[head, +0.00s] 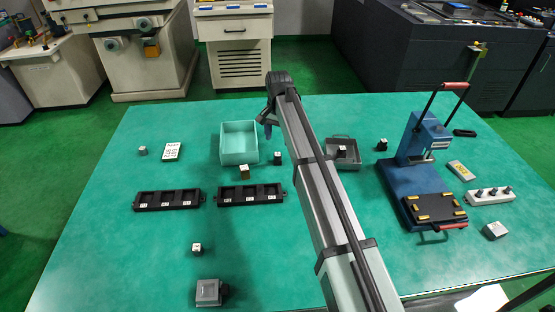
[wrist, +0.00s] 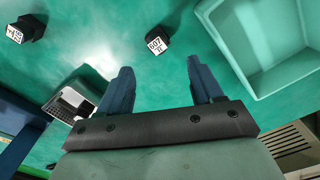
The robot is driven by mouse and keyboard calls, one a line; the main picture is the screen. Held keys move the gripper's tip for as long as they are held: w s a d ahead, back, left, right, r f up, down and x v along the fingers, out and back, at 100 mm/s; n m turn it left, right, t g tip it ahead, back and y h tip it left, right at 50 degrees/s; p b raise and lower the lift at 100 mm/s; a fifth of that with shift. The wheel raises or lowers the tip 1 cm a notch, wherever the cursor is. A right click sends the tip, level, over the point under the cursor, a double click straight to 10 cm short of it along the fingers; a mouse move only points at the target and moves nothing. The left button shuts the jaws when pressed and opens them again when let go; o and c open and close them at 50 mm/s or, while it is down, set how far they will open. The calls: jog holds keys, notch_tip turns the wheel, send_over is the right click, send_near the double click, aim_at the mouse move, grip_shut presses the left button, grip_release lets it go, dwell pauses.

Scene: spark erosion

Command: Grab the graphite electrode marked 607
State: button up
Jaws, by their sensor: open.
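The graphite electrode marked 607 (wrist: 156,42) is a small dark block with a white printed label, standing on the green table in the wrist view. It lies beyond my fingertips and between their lines, apart from both. My gripper (wrist: 162,84) is open and empty, with its two blue fingers spread. In the head view my gripper (head: 267,122) hangs beside the teal bin, partly hidden by my arm. A small dark block (head: 277,159) just right of that bin appears to be the same electrode; its number is too small to read there.
The teal bin (wrist: 250,70) stands close beside the electrode. Another labelled dark block (wrist: 30,28) is at the upper left. A grey tray (head: 356,163) holds a block. Two black racks (head: 168,207) lie in front, and a blue press (head: 430,135) stands at right.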

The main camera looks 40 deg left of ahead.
aim_at(278, 154)
notch_tip(278, 154, down, 4)
jog(key=shift+r, duration=0.2)
jog(key=shift+s+d+f, duration=0.1)
jog(key=shift+s+f, duration=0.05)
jog(key=shift+f, duration=1.2)
jog(key=shift+s+d+f, duration=0.1)
jog(key=shift+s+f, duration=0.05)
jog(key=shift+f, duration=1.2)
jog(key=c, duration=1)
jog(key=shift+c, duration=0.2)
jog(key=shift+r, duration=0.15)
